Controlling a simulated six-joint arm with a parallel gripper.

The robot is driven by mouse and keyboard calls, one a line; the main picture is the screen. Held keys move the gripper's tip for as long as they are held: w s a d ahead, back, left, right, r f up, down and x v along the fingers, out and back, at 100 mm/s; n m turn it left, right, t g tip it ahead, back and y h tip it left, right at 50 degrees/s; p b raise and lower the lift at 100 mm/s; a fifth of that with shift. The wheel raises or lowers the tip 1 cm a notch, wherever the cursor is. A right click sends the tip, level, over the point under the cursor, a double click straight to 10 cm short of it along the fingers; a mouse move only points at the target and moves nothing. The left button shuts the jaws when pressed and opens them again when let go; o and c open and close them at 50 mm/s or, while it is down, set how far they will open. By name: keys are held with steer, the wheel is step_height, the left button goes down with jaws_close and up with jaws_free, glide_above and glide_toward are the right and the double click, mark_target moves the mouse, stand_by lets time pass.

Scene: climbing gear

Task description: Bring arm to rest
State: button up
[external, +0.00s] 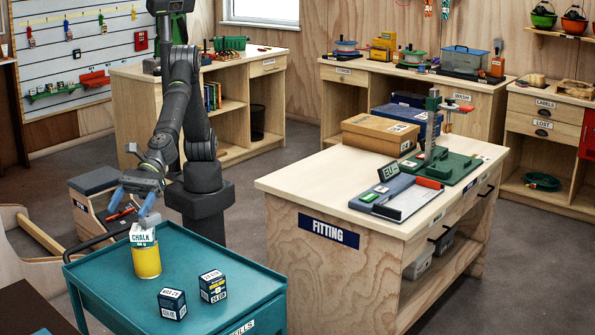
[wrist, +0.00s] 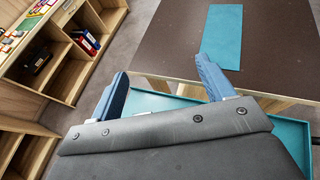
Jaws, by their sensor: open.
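My gripper (external: 132,203) hangs over the back left part of the teal cart (external: 225,292) in the external view. Its two blue fingers stand apart with nothing between them, as the wrist view of the gripper (wrist: 160,72) also shows. A yellow can (external: 146,263) stands upright on the cart with a white and green chalk packet (external: 142,236) in its top. One fingertip appears just above the packet; I cannot tell the exact gap. Two dark boxes, one nearer (external: 172,303) and one to its right (external: 212,286), stand on the cart.
The fitting bench (external: 290,183) to the right carries a cardboard box (external: 380,133), a tray (external: 408,202) and a green stand (external: 440,165). The wrist view shows a brown surface with a teal strip (wrist: 222,35) and shelves (wrist: 60,60) at left.

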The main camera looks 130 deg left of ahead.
steer(key=w+a+n+t+y, duration=0.1)
steer(key=w+a, duration=0.4)
steer(key=w, duration=0.1)
steer(key=shift+w+n+t, duration=0.3)
steer(key=shift+n+t, duration=0.1)
steer(key=s+d+m+g+h, duration=0.1)
steer(key=s+d+m+g, duration=0.1)
steer(key=s+d, duration=0.4)
step_height(320, 180, down, 6)
steer(key=s, duration=0.1)
steer(key=shift+s+a+f, duration=0.15)
steer(key=shift+s+f, duration=0.1)
steer(key=shift+s, duration=0.05)
stand_by(0.5)
